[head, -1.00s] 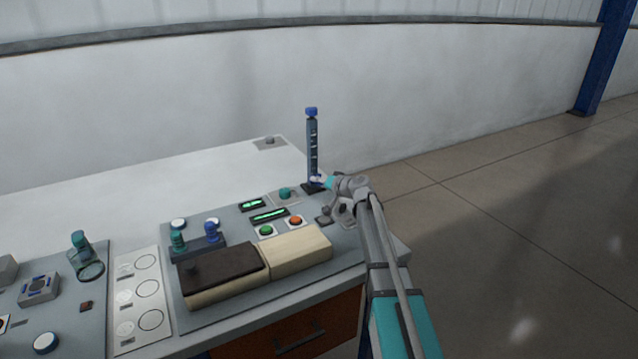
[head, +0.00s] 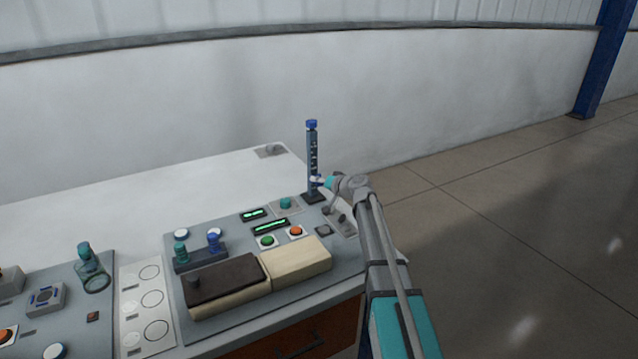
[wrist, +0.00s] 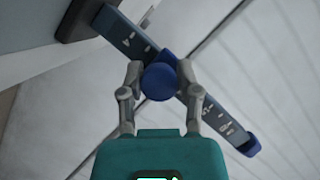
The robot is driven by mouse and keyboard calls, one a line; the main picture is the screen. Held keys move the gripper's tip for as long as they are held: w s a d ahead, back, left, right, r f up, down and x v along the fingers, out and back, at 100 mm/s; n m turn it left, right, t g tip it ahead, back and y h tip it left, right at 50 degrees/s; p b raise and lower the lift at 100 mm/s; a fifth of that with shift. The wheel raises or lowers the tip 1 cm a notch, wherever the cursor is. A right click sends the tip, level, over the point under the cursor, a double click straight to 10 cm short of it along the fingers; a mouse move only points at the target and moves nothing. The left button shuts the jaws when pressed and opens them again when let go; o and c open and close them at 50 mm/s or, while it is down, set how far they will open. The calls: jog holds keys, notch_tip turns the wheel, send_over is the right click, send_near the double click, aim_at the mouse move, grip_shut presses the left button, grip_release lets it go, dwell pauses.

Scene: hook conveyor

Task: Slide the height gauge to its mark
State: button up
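The height gauge (head: 312,150) is an upright dark blue post with pale marks and a blue cap, at the back right corner of the control panel. In the wrist view, the gauge post (wrist: 215,105) runs diagonally, its base at the top left and its cap at the lower right. A round blue knob (wrist: 159,80) sits in front of the post. My gripper (wrist: 160,75) has one finger on each side of this knob and appears closed on it. In the head view, my gripper (head: 324,182) is at the lower part of the post; its fingertips are too small to read.
The panel has a green button (head: 268,241), an orange button (head: 296,231) and lit green displays (head: 270,226). A dark and cream block (head: 297,260) lies in front. The white tabletop (head: 150,205) behind is mostly clear. Open floor lies to the right.

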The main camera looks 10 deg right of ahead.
aim_at(328, 256)
jog(key=o, duration=0.3)
jog(key=shift+o, duration=0.2)
jog(key=shift+f, duration=0.15)
